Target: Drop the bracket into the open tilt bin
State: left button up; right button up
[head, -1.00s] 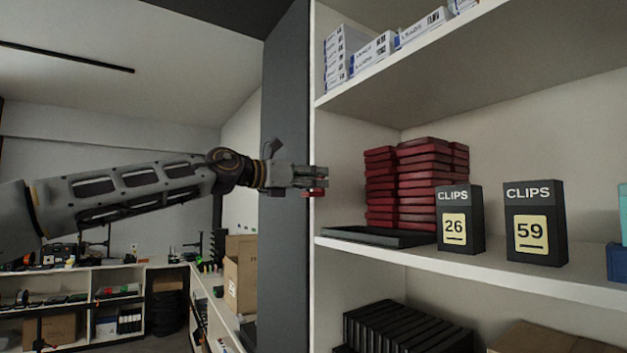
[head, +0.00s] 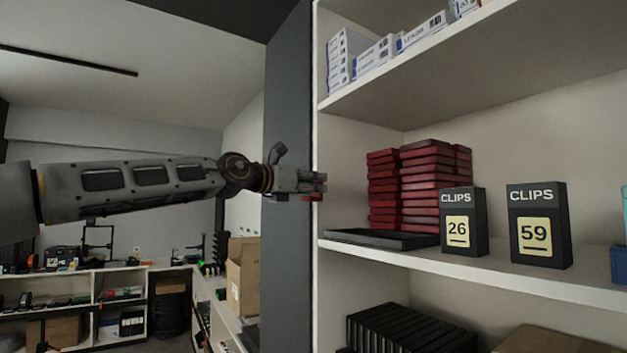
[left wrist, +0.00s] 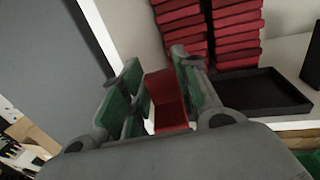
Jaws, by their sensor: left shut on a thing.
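The bracket (head: 312,198) is a small red piece held at the tip of my left gripper (head: 318,183). The left wrist view shows the red bracket (left wrist: 166,98) between the green-padded fingers, which are shut on it. The gripper is in the air in front of the shelf unit's left upright, left of the red stacks. No bin that I can clearly tell as a tilt bin shows; a shallow open black tray (head: 385,239) lies on the middle shelf. My right gripper is not in view.
Stacks of dark red boxes (head: 428,185) stand behind the tray. Two black CLIPS boxes (head: 462,222) (head: 538,228) stand right of it on the middle shelf (head: 480,267). White boxes (head: 375,54) fill the upper shelf. A grey panel (head: 287,130) rises beside the unit.

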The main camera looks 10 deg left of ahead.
pick_arm(q)
jog(key=w+a+f+n+t+y, duration=0.2)
jog(key=a+f+n+y, duration=0.15)
jog(key=a+f, duration=1.8)
jog(key=s+a+f+y, duration=0.1)
jog(key=s+a+f, duration=0.25)
jog(key=f, duration=0.45)
jog(key=s+a+f+y, duration=0.15)
jog(key=a+f, duration=0.25)
jog(key=f, duration=0.5)
jog(key=s+a+f, duration=0.3)
jog(key=f, duration=0.5)
jog(key=s+d+f, duration=0.3)
jog(key=s+f, duration=0.2)
jog(key=f, duration=0.5)
jog(key=s+d+f, duration=0.2)
jog(key=s+f, duration=0.4)
jog(key=f, duration=0.5)
jog(key=s+d+f+n+y, duration=0.1)
jog(key=s+d+f+y, duration=0.1)
jog(key=d, duration=0.8)
jog(key=s+d+f+n+t+y, duration=0.1)
jog(key=d+f, duration=0.4)
jog(key=d, duration=0.6)
jog(key=shift+s+d+n+y, duration=0.15)
jog(key=shift+s+n+y, duration=0.35)
jog(key=shift+s, duration=0.35)
